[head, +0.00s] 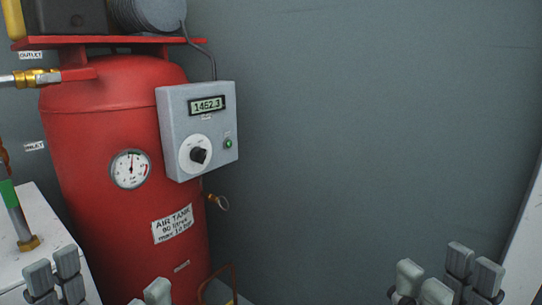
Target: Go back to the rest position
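My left gripper (104,283) shows at the bottom left, in front of the lower part of the red air tank. Its grey fingertips are well apart with nothing seen between them. My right gripper (446,275) shows at the bottom right, in front of the bare wall. Its grey fingertips are apart, with a smaller gap than the left one, and nothing is seen between them. Neither gripper is seen touching anything. The lower parts of both grippers are cut off by the picture's edge.
The red air tank (84,150) stands at left with a pressure gauge (130,169). A grey control box (222,160) on it reads about 1462.3, with a dial and green button. A brass ring-pull valve (219,202) sticks out right. A white surface (35,270) lies at left. The right side is open.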

